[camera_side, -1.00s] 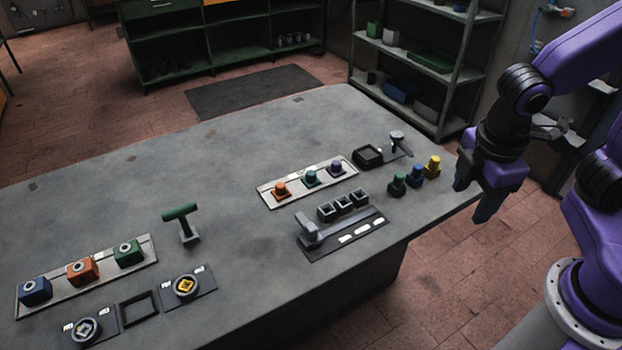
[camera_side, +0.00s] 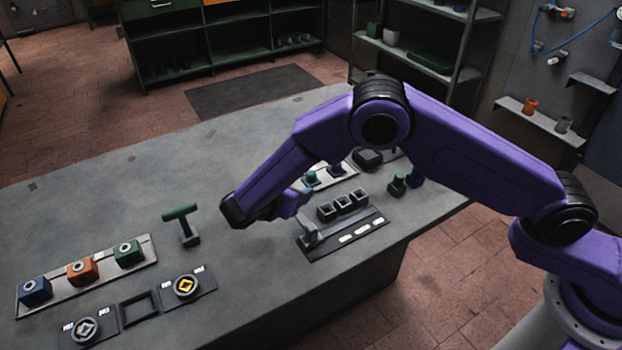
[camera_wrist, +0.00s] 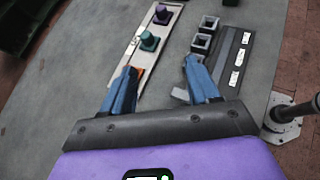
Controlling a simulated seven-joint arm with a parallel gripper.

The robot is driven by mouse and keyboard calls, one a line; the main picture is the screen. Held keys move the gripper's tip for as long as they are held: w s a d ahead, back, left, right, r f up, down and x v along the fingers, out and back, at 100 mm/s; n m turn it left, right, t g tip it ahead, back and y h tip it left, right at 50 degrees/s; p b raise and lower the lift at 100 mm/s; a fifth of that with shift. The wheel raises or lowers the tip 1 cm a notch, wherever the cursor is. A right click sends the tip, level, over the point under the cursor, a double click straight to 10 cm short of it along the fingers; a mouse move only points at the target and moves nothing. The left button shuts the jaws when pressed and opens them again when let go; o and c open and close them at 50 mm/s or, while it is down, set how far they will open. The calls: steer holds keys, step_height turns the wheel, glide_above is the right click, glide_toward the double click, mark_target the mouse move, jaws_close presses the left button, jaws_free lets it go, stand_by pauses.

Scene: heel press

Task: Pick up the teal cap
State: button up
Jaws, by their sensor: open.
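The teal cap (camera_side: 311,178) sits on the pale strip, partly hidden behind my arm in the side view. In the wrist view the teal cap (camera_wrist: 149,40) stands on its teal base in the strip, beyond my fingertips. My gripper (camera_wrist: 161,66) is open, its two blue fingers spread with nothing between them. The left finger is over or beside the orange cap's place, where a bit of orange (camera_wrist: 138,70) shows. In the side view my gripper (camera_side: 298,203) is mostly hidden by my arm.
The purple cap (camera_wrist: 161,14) stands past the teal one on the strip (camera_wrist: 165,32). Dark square sockets (camera_wrist: 201,43) and a grey-handled press on a plate (camera_side: 345,235) lie beside it. A green T-handle (camera_side: 181,215) stands further left. The table's middle left is clear.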

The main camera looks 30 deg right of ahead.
step_height(320, 180, down, 4)
steer(key=w+a+n+t+h, duration=0.1)
steer(key=w+n, duration=0.1)
glide_toward(310, 174)
steer(key=x, duration=0.4)
steer(key=shift+s+d+f, duration=0.1)
steer(key=shift+s+d, duration=0.05)
steer(key=shift+s, duration=0.2)
steer(key=shift+w+x, duration=0.15)
steer(key=shift+x, duration=1.2)
steer(key=shift+w+x, duration=0.15)
steer(key=shift+x, duration=1.2)
steer(key=shift+a, duration=0.25)
jaws_close()
